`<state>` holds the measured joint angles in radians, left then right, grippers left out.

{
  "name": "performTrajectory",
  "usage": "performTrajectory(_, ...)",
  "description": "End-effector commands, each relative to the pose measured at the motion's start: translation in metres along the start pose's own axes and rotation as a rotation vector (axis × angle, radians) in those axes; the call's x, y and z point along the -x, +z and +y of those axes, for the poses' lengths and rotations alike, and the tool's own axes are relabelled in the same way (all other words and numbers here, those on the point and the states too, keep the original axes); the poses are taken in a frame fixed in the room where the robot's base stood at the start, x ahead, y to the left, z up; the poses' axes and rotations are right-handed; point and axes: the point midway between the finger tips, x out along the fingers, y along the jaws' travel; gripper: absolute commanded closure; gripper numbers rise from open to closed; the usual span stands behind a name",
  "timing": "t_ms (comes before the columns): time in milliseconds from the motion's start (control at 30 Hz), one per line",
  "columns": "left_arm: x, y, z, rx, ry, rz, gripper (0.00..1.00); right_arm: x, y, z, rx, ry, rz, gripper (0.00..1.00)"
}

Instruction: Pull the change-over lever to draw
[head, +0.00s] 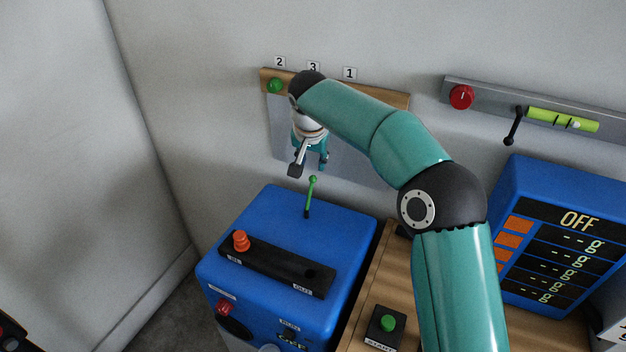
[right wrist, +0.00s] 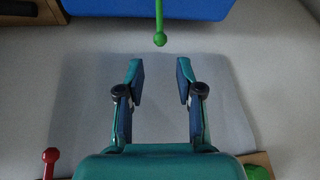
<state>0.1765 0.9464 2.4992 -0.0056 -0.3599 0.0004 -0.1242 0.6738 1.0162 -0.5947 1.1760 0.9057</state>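A lever with a green rod and ball end (head: 311,182) stands up at the back of the blue machine (head: 340,225). No readable label marks it as the change-over lever. In the right wrist view the green lever (right wrist: 159,38) hangs from the top edge, in line with the gap between my fingers and beyond their tips. My right gripper (head: 310,166) points down just above and behind the lever in the head view. It is open and empty, with its fingers (right wrist: 160,75) well apart and not touching the lever. My left gripper is not in view.
An orange knob (head: 240,240) stands in a black slotted plate on the machine.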

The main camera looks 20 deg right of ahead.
Motion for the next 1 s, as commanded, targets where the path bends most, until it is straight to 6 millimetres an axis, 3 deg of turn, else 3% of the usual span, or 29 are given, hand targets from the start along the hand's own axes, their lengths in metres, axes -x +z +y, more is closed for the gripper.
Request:
performTrajectory(300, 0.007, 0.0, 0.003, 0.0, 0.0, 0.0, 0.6, -0.069, 0.0, 0.0, 0.0, 0.003, -0.004, 0.64)
performTrajectory(500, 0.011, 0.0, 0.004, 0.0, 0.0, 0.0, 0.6, -0.097, 0.0, 0.0, 0.001, 0.002, -0.002, 0.64)
performTrajectory(967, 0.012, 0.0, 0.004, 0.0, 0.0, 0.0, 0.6, -0.108, 0.001, -0.002, 0.002, -0.001, 0.0, 0.64)
performTrajectory(1000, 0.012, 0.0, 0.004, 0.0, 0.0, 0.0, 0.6, -0.108, 0.001, -0.002, 0.002, -0.001, 0.0, 0.7)
